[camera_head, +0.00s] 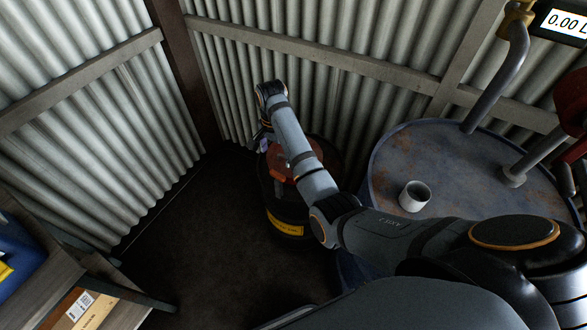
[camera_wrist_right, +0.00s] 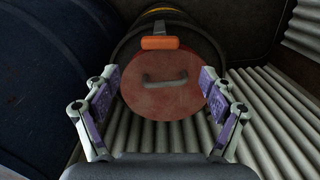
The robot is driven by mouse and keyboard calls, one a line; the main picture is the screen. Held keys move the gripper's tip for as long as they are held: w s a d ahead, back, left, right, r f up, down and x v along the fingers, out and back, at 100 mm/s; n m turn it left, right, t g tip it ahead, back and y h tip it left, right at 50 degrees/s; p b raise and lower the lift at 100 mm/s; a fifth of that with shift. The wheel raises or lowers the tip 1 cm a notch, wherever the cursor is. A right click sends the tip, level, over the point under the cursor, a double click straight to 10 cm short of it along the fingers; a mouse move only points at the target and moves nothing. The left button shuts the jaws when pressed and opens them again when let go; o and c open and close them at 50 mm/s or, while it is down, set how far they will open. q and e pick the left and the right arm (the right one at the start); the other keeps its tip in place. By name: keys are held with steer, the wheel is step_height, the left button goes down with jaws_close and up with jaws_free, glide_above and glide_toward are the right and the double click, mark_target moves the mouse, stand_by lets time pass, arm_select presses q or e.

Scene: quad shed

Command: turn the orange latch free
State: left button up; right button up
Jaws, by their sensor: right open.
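The orange latch (camera_wrist_right: 160,43) shows in the right wrist view as a short bar at the far edge of a round reddish lid (camera_wrist_right: 160,95) with a grey handle (camera_wrist_right: 165,79). The lid sits on a black drum with a yellow label (camera_head: 286,228), in the corner in the head view. My right gripper (camera_wrist_right: 166,100) is open and empty, its two purple-padded fingers apart on either side of the lid in the picture. In the head view the right gripper (camera_head: 262,140) is small and partly hidden by my arm, at the drum's left side. My left gripper is not in view.
A large blue rusty drum (camera_head: 390,170) with a white cup (camera_head: 414,196) and a pipe stands to the right. Corrugated walls (camera_head: 240,60) close in behind the black drum. A shelf with a cardboard box (camera_head: 84,311) is at lower left. Dark floor (camera_head: 200,230) is clear between.

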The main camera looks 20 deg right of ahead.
mark_target(278, 174)
steer(key=shift+f, duration=0.2)
steer(key=shift+a+f, duration=0.1)
steer(key=shift+f, duration=0.25)
step_height(278, 174, down, 8)
steer(key=shift+f, duration=0.1)
steer(key=shift+s+f, duration=0.1)
steer(key=shift+f, duration=0.5)
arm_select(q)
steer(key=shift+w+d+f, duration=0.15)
